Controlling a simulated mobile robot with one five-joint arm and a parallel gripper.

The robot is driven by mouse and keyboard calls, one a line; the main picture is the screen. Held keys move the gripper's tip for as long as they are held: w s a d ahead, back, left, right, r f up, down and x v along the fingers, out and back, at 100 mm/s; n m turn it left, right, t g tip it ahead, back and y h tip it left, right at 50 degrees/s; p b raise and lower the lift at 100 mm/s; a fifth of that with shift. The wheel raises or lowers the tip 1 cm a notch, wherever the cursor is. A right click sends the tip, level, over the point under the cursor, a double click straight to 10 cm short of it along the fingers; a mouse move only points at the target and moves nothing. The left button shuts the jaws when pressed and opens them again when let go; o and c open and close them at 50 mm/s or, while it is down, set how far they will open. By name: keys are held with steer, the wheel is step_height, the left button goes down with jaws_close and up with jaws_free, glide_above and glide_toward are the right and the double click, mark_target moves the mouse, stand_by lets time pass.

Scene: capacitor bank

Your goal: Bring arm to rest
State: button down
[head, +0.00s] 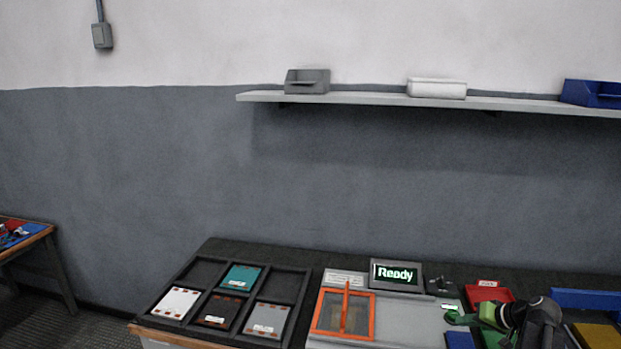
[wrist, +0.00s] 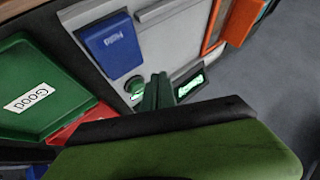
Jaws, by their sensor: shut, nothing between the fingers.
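My gripper (wrist: 158,92) shows in the wrist view as two dark green fingers shut together with nothing between them. Its green and black body fills the bottom of that view. The fingers appear beside a round green button (wrist: 135,87) on a grey fixture (wrist: 160,40); I cannot tell whether they touch it. In the head view, my green and black arm is low at the right, over the right part of the bench. The screen (head: 396,274) reads "Ready" in the head view, and it also shows in the wrist view (wrist: 190,87).
A dark compartment tray (head: 202,293) holds several flat cards, with two compartments empty. An orange frame (head: 343,315) stands on the fixture. A red bin (head: 488,294) is near my arm. A green "Good" tray (wrist: 62,95) lies left in the wrist view. A wall shelf (head: 375,98) holds several bins.

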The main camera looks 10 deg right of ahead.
steer(key=w+a+n+g, duration=0.1)
steer(key=w+a, duration=0.2)
steer(key=a, duration=0.6)
steer(key=w+a+f+n+g+y, duration=0.1)
steer(key=w+a+n, duration=0.1)
steer(key=a, duration=0.7)
steer(key=w+a+f+n+g+y, duration=0.1)
steer(key=w+a, duration=0.3)
steer(key=a, duration=0.5)
steer(key=shift+a+f+n, duration=0.1)
steer(key=shift+a+n, duration=0.15)
steer(key=shift+n, duration=0.45)
steer(key=shift+n+g, duration=0.5)
steer(key=shift+g, duration=0.3)
steer(key=a, duration=0.4)
steer(key=a+f, duration=0.1)
steer(key=a, duration=0.1)
steer(key=shift+s+a+f, duration=0.1)
steer(key=shift+s+a, duration=0.1)
steer(key=shift+s, duration=0.05)
steer(key=s+a+f+n+g+h, duration=0.15)
steer(key=s+a, duration=0.25)
steer(key=a, duration=0.5)
steer(key=s+d+f+m+g+h, duration=0.2)
steer(key=s+m+h, duration=0.1)
steer(key=s, duration=0.3)
steer(key=shift+f+h, duration=0.2)
steer(key=shift+h, duration=0.15)
